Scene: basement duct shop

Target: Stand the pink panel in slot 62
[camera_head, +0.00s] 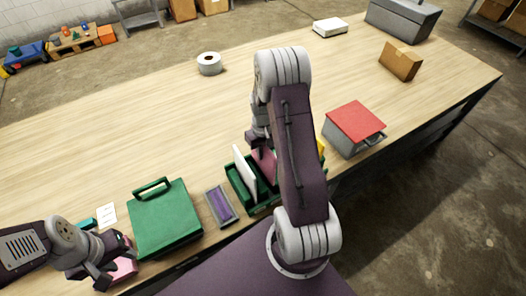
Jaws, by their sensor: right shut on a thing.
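The pink panel (265,164) stands roughly upright at the green slotted rack (238,186), to the right of a white panel (244,173) that leans in it. My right gripper (259,147) is shut on the upper edge of the pink panel. My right arm hides the rack's right part, and no slot number can be read, so I cannot tell which slot the panel is over or how deep it sits. My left gripper (112,264) is open at the table's front left, beside a small pink object (123,271).
A green case (165,221) and a purple-faced tray (221,205) lie left of the rack. A red-lidded grey box (354,124) stands to its right. A tape roll (209,64), cardboard box (400,61) and grey toolbox (403,18) are farther back. The table's middle left is clear.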

